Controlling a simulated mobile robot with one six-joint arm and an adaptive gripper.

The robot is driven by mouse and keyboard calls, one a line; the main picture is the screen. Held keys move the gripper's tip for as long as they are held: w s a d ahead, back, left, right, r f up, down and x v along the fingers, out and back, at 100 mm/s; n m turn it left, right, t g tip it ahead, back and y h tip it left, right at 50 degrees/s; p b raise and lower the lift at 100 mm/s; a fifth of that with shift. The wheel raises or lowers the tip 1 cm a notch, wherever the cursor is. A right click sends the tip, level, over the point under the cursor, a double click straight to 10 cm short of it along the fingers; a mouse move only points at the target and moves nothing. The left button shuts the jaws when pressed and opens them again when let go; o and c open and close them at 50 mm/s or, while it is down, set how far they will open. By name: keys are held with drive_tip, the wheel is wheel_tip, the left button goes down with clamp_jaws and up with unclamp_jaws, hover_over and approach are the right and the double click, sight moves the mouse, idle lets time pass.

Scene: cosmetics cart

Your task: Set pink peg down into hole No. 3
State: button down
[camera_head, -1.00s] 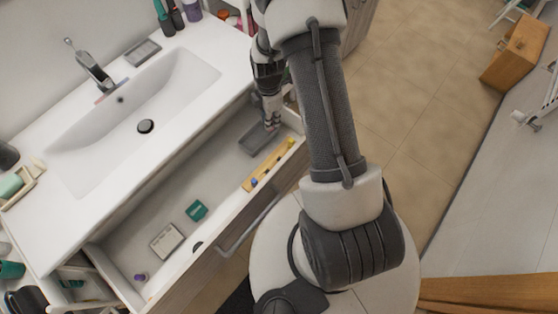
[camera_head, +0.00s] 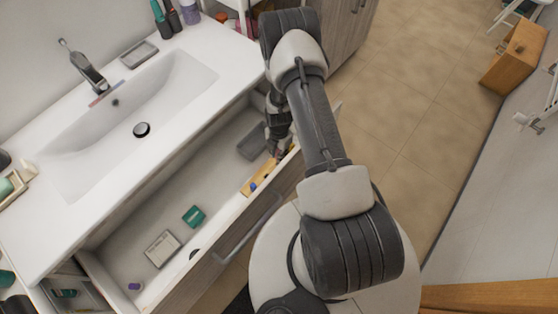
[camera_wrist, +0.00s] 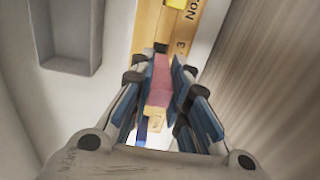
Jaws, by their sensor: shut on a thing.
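The pink peg (camera_wrist: 161,74) is held between the blue-padded fingers of my gripper (camera_wrist: 163,85) in the wrist view. The wooden board (camera_wrist: 150,28) lies beneath it, with printed "No." and "3" beside the peg's far end. A small dark patch shows at that end; I cannot tell whether it is the hole, or whether the peg touches the board. In the head view my gripper (camera_head: 277,150) is over the far end of the board (camera_head: 250,189) in the open drawer. A blue peg (camera_head: 253,187) is at the board's near end. A yellow peg (camera_wrist: 177,3) shows at the wrist view's top.
A grey tray (camera_head: 246,148) lies beside the board. A green box (camera_head: 193,216), a pale flat case (camera_head: 161,249) and a small purple item (camera_head: 135,286) lie in the drawer's nearer part. The drawer front (camera_head: 220,237) runs close along the board. Bare drawer floor lies between.

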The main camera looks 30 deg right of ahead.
wheel_tip(320, 180, down, 6)
drive_tip(key=shift+r+b, duration=0.1)
drive_tip(key=shift+b, duration=0.65)
drive_tip(key=c, duration=1.5)
unclamp_jaws()
drive_tip(key=shift+r, duration=0.1)
drive_tip(key=shift+c, duration=0.2)
wheel_tip(320, 180, up, 12)
drive_tip(key=p, duration=0.3)
drive_tip(key=a+r+m+t, duration=0.1)
drive_tip(key=a+r+m, duration=0.15)
drive_tip(key=r, duration=0.85)
drive_tip(key=a+r+m, duration=0.2)
drive_tip(key=r+m, duration=0.2)
drive_tip(key=r, duration=0.7)
drive_tip(key=a+r+m+t, duration=0.15)
drive_tip(key=r+m, duration=0.25)
drive_tip(key=r, duration=0.7)
drive_tip(key=s+a+r+m+t, duration=0.1)
drive_tip(key=s+a+r+m, duration=0.2)
drive_tip(key=s, duration=0.7)
drive_tip(key=s+a+r+m+t, duration=0.1)
drive_tip(key=s+a+r+m, duration=0.2)
drive_tip(key=s+r+m, duration=0.5)
drive_tip(key=v, duration=0.3)
drive_tip(key=shift+s+a+r, duration=0.2)
drive_tip(key=shift+s+r, duration=0.05)
drive_tip(key=shift+s, duration=0.05)
